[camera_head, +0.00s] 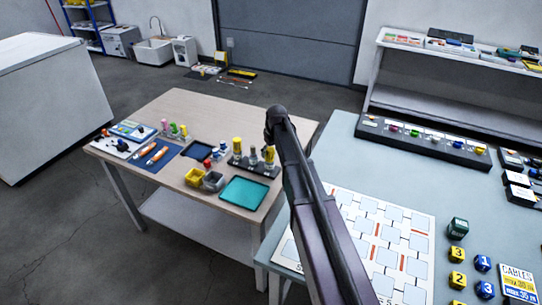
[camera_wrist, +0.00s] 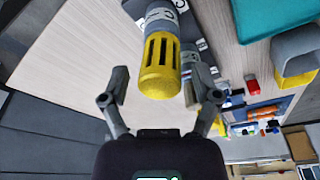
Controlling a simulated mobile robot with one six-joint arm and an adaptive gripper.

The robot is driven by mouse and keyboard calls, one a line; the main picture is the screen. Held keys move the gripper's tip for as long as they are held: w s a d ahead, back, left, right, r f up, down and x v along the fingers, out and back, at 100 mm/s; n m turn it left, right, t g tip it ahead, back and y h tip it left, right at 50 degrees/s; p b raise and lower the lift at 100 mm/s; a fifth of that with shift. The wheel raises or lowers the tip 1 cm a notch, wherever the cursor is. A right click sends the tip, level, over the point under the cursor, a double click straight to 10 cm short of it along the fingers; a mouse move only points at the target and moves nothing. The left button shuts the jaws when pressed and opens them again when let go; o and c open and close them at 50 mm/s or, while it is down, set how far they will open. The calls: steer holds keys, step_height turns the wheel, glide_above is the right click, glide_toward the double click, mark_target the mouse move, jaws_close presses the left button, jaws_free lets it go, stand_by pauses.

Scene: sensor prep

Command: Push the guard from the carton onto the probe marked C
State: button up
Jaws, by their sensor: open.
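A yellow slotted guard (camera_wrist: 161,68) sits over the end of a grey probe (camera_wrist: 162,18) in the wrist view. The probe's label looks like a C, partly cut off. In the head view this guard (camera_head: 269,151) is at the right end of the dark rack (camera_head: 262,170). A bare grey probe (camera_head: 253,157) stands in the middle, and a yellow-topped one (camera_head: 237,147) at the left. My gripper (camera_wrist: 156,88) is open, with its fingers either side of the guard and a gap visible. In the head view my gripper (camera_head: 275,117) is above the rack. Which container is the carton is unclear.
A teal tray (camera_head: 244,193) lies in front. Orange tools on a blue mat (camera_head: 157,156) lie farther left. The wooden table's (camera_head: 190,108) back part is clear.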

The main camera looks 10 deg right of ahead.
mark_target(271, 149)
stand_by(0.5)
steer(key=c, duration=0.8)
steer(key=o, duration=1)
steer(key=shift+c, duration=0.2)
steer(key=shift+o, duration=0.6)
steer(key=shift+r+p, duration=0.8)
steer(key=shift+r+p, duration=2.85)
